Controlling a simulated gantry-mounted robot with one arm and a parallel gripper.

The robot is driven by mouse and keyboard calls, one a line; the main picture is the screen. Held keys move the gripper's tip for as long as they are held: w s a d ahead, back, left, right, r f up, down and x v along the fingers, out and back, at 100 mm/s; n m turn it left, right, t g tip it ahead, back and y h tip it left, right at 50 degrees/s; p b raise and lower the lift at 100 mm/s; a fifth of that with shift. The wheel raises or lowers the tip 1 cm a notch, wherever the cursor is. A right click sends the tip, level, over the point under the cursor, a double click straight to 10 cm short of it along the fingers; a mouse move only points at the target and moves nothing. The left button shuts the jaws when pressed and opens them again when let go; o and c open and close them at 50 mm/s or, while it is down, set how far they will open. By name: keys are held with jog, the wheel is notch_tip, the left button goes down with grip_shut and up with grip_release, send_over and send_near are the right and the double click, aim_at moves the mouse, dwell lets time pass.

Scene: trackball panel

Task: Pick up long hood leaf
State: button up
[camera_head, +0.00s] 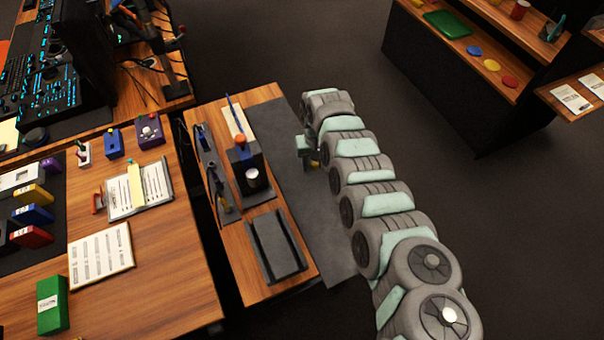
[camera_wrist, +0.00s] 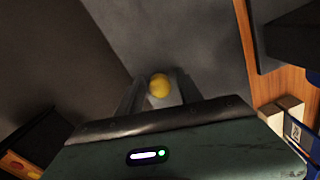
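I cannot tell for sure which object is the long hood leaf. A long pale strip (camera_head: 239,121) with a thin blue upright edge lies at the far end of the small wooden bench. My gripper (camera_wrist: 160,88) is over the grey mat, right of the bench, and its two dark fingers look spread apart. A round yellow piece (camera_wrist: 159,85) shows between the fingers in the wrist view, with gaps on both sides. A bit of yellow also shows below my gripper in the head view (camera_head: 313,163). Whether it is on the mat or higher is unclear.
On the bench stand a black device with an orange top (camera_head: 240,142), a dark rail with tools (camera_head: 214,170) and a dark open cradle (camera_head: 276,246). The grey mat (camera_head: 318,235) looks bare. A shelf (camera_head: 470,55) stands at the upper right.

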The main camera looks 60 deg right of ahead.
grip_shut()
dwell(0.4)
jog(key=shift+r, duration=0.1)
